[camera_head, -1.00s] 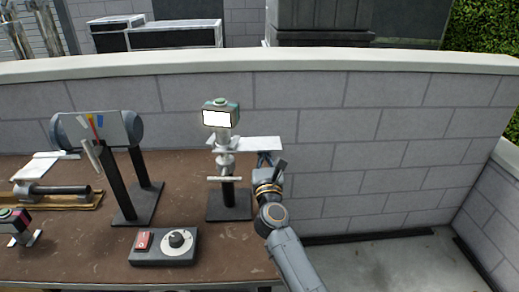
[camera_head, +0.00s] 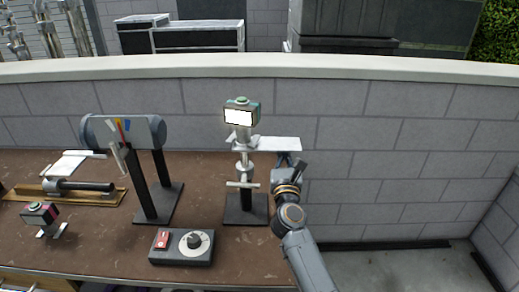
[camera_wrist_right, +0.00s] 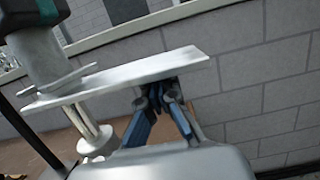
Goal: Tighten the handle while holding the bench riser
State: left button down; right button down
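The bench riser stands on the brown bench, with a black base (camera_head: 246,209), a light column (camera_head: 244,168), a white plate (camera_head: 272,144) and a green-topped box with a white screen (camera_head: 241,112). A pale crossbar handle (camera_head: 243,185) sits low on the column. My right gripper (camera_head: 285,158) is at the riser's right side, just under the plate's right part. In the right wrist view, its blue fingers (camera_wrist_right: 161,100) converge close together under the plate (camera_wrist_right: 135,79). The plate hides their tips, so I cannot tell if they grip it. My left gripper is out of view.
A control box (camera_head: 181,246) with a red switch and a knob is on the bench (camera_head: 120,240) in front. A stand with a grey drum (camera_head: 123,131) is left of the riser. A grey block wall (camera_head: 400,130) runs behind. Floor is clear at right.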

jog(key=shift+r+p, duration=4.95)
jog(key=shift+r, duration=0.35)
jog(key=shift+f, duration=0.2)
